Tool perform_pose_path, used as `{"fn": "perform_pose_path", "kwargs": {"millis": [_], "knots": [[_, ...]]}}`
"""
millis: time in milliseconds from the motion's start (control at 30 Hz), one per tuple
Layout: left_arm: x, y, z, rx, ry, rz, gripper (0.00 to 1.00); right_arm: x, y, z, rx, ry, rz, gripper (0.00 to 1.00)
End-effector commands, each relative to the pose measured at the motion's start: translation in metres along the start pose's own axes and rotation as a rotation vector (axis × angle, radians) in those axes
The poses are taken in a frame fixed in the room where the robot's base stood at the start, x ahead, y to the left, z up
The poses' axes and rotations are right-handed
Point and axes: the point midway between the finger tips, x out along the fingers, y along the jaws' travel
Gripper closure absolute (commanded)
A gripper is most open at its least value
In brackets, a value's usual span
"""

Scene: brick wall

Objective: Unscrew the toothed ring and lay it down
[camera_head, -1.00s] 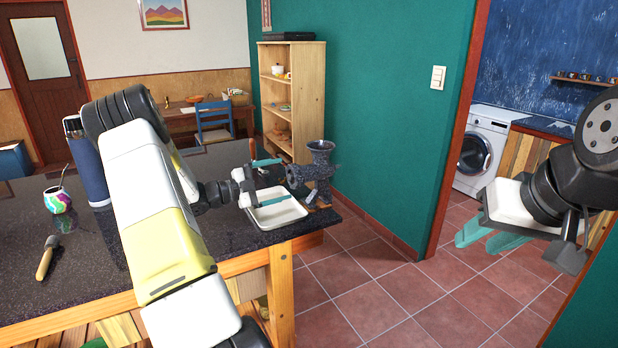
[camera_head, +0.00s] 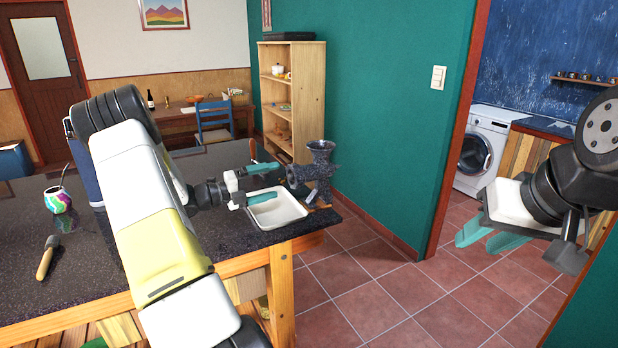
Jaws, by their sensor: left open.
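A dark meat grinder (camera_head: 321,160) stands at the right end of the dark table, its mouth facing left. The toothed ring (camera_head: 293,174) appears to be at that mouth, but it is too small and dark to tell apart clearly. My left gripper (camera_head: 264,184) is open and empty. Its teal fingers point right at the grinder's mouth, a short gap away, above the tray. A white tray (camera_head: 284,217) lies below the mouth and looks empty. My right gripper (camera_head: 484,237) hangs over the floor at the right, away from the table, with its teal fingers apart.
A blue bottle (camera_head: 84,160), a colourful cup with a straw (camera_head: 58,200) and a wooden-handled brush (camera_head: 46,258) stand or lie at the table's left. My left arm crosses the table. The floor right of the table is clear.

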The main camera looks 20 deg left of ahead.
Motion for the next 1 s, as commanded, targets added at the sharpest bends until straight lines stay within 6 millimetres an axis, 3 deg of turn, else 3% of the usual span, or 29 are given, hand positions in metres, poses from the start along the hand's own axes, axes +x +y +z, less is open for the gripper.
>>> {"fn": "perform_pose_path", "kwargs": {"millis": [1000], "knots": [[-0.0062, 0.0001, -0.0001, 2.937, 0.0, 0.0, 0.08, 0.0, 0.0, 0.0, 0.0, 0.0, 0.0, 0.64]]}}
